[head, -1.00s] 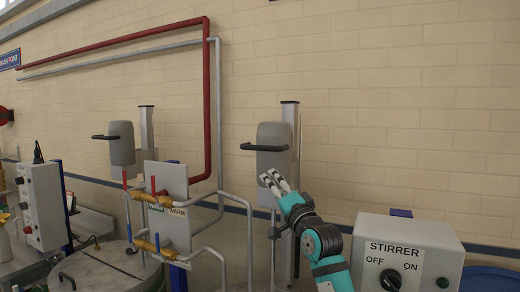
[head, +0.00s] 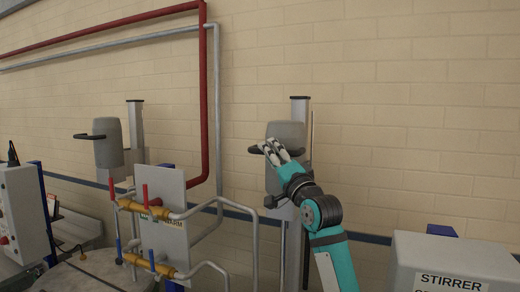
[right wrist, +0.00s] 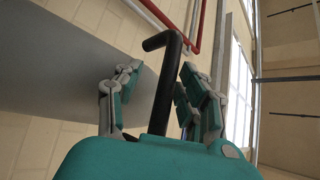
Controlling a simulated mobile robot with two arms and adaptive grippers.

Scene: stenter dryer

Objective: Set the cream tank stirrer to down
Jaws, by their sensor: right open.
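A grey stirrer head (head: 287,131) is mounted on an upright metal column (head: 300,108) against the wall, in the middle of the head view. A black bar handle (head: 255,150) sticks out from its front. My right gripper (head: 271,147) is at this handle, in front of the stirrer head. In the right wrist view the black handle (right wrist: 165,90) runs between the spread fingers of the open gripper (right wrist: 160,95). I cannot tell whether a finger touches it. A like stirrer head (head: 108,142) stands at the left. No label shows which one is the cream tank's. My left gripper is out of view.
Valve pipes with a panel (head: 170,190) stand at the left, above a round tank lid (head: 95,272). A grey STIRRER control box (head: 450,262) is at the lower right. A red pipe (head: 204,90) runs along the wall.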

